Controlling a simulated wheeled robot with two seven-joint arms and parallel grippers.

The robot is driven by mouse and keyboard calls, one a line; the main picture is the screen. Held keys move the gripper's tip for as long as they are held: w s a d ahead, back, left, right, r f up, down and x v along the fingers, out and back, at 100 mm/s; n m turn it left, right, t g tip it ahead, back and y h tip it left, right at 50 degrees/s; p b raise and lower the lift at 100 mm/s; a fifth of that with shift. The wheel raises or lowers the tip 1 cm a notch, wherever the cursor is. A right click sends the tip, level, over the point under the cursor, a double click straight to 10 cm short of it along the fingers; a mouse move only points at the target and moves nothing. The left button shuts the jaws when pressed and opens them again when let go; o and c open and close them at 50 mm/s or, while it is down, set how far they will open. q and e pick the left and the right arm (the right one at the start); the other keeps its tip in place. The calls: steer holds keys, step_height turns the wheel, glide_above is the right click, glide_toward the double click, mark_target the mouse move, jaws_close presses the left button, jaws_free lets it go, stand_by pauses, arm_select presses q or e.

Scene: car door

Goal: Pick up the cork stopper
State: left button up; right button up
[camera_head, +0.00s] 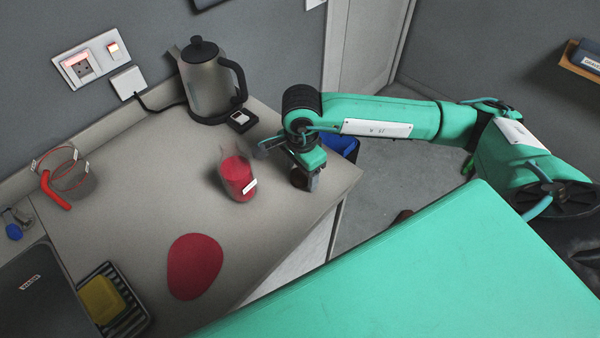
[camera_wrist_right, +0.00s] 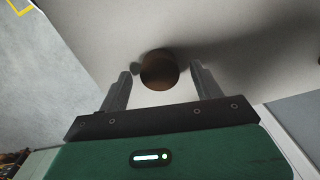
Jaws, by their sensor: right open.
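The cork stopper (camera_wrist_right: 159,70) is a round brown piece on the pale counter in the right wrist view. It lies between the tips of my right gripper (camera_wrist_right: 160,76), whose two grey fingers stand apart on either side of it. My left gripper is not in view.
The counter drops off just right of my gripper.

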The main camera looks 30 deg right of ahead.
steer(key=shift+f, duration=0.1)
steer(key=shift+c, duration=0.9)
steer(key=c, duration=0.9)
